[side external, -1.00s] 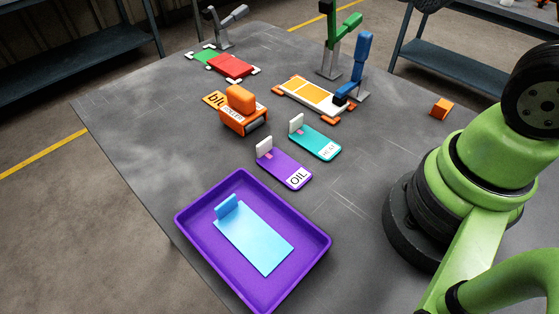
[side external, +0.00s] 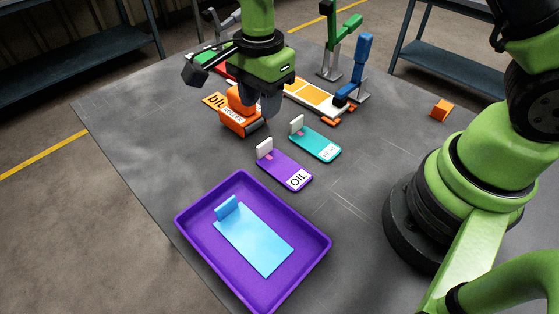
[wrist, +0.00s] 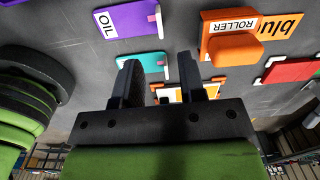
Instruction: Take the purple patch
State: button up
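The purple patch (side external: 277,165), with a white label reading OIL and an upright white tab at its far left end, lies flat on the grey table. It also shows at the top of the wrist view (wrist: 113,9). My gripper (side external: 268,112) hangs above the table just behind the patch, near the orange roller, and touches neither as far as I can tell. In the wrist view its two fingers (wrist: 158,62) stand apart with nothing between them.
A teal patch (side external: 318,142) lies close beside the purple one. The orange roller (side external: 241,122) stands behind. A purple tray (side external: 308,262) holding a light blue plate (side external: 255,240) is in front. An orange cube (side external: 441,111) sits at the right.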

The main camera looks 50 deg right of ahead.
aim_at(264, 142)
jog(key=shift+m, duration=0.3)
notch_tip(264, 142, down, 6)
jog(key=shift+r, duration=0.1)
jog(key=f, duration=0.5)
jog(key=shift+w+d+f, duration=0.1)
jog(key=shift+d+f, duration=0.1)
jog(key=shift+f, duration=0.1)
jog(key=shift+c, duration=0.2)
grip_shut()
